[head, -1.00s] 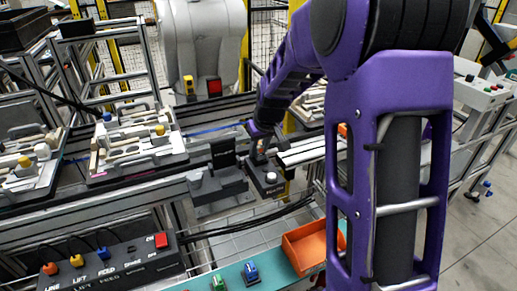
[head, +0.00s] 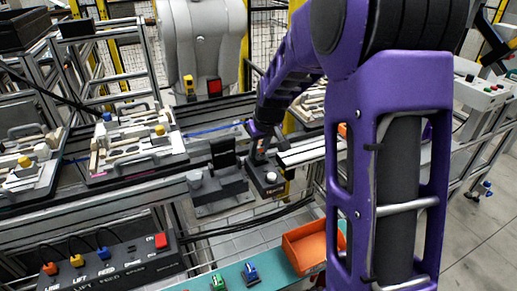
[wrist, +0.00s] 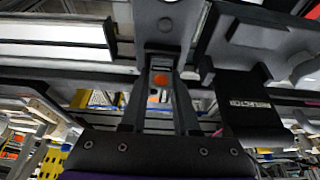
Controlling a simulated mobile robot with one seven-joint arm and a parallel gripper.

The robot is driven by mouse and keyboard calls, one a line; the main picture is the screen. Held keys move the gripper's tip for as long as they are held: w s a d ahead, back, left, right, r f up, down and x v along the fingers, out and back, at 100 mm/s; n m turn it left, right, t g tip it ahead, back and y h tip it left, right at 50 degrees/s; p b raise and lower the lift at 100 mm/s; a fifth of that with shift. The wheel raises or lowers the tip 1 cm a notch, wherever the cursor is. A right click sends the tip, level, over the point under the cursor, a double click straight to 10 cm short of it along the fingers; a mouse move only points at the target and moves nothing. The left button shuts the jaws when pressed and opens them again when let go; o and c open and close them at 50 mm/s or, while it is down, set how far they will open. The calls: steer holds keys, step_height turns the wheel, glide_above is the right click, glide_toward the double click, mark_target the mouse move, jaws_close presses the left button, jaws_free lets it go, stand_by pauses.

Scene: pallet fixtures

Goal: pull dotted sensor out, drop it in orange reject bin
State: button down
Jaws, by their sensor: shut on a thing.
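My gripper (head: 264,152) is at the dark block with the white label (head: 267,182), at the right end of the fixture row. In the wrist view my gripper (wrist: 161,66) has its two fingers closed on a small grey piece with an orange dot (wrist: 158,78), which I take as the dotted sensor. The orange reject bin (head: 304,250) stands lower, nearer the camera, partly behind my arm.
A dark stepped fixture (head: 222,182) stands just left of my gripper. Pallets with fixtures (head: 135,145) sit on the conveyor at left. A control box with coloured plugs (head: 110,265) is at lower left. Green and blue connectors (head: 250,272) lie on the teal surface beside the bin.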

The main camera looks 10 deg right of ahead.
mark_target(259, 145)
steer(key=shift+r, duration=0.3)
stand_by(0.5)
steer(key=shift+r+p, duration=1.9)
steer(key=shift+r, duration=0.55)
steer(key=shift+s, duration=0.1)
